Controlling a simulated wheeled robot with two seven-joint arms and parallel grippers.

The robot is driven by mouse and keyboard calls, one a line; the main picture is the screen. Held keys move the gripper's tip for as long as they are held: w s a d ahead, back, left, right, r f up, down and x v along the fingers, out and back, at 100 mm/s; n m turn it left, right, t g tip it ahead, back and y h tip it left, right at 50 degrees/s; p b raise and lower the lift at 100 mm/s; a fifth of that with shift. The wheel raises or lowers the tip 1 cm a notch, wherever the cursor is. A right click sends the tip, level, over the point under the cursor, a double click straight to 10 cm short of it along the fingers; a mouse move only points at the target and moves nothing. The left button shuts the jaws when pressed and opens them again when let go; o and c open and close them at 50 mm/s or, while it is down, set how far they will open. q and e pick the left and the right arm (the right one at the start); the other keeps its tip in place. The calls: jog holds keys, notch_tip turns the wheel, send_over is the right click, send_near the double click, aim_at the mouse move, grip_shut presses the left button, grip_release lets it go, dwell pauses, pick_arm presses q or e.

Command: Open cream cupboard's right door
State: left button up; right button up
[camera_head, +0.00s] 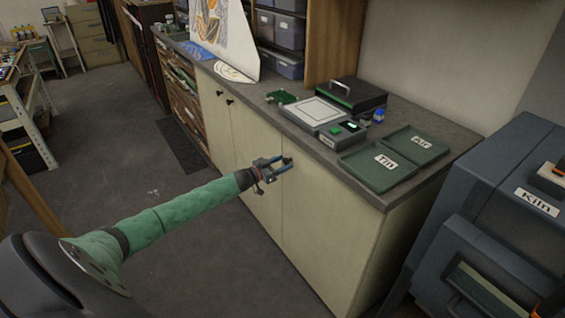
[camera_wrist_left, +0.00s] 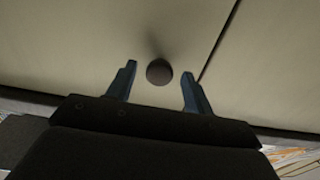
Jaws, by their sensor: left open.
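The cream cupboard (camera_head: 252,150) stands under the grey worktop, and its doors look shut. Its right door (camera_head: 325,215) is the wide panel at the near end, right of a thin vertical seam. A small dark round knob (camera_head: 288,160) sits near that door's upper left edge. My left gripper (camera_head: 284,165) is at this knob, with its fingers pointing to the door. In the left wrist view the dark knob (camera_wrist_left: 159,72) shows between the two spread blue fingers, with a gap on each side. The door seam (camera_wrist_left: 216,44) runs to its right. My right gripper is out of view.
On the worktop (camera_head: 440,167) are green trays (camera_head: 418,145), a white-topped panel (camera_head: 315,111) and a black case (camera_head: 352,95). A blue-grey kiln (camera_head: 490,185) stands right of the cupboard. The floor (camera_head: 215,270) before the doors is clear.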

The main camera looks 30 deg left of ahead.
pick_arm(q)
jog(key=shift+w+d, duration=0.15)
jog(key=shift+w, duration=0.15)
grip_shut()
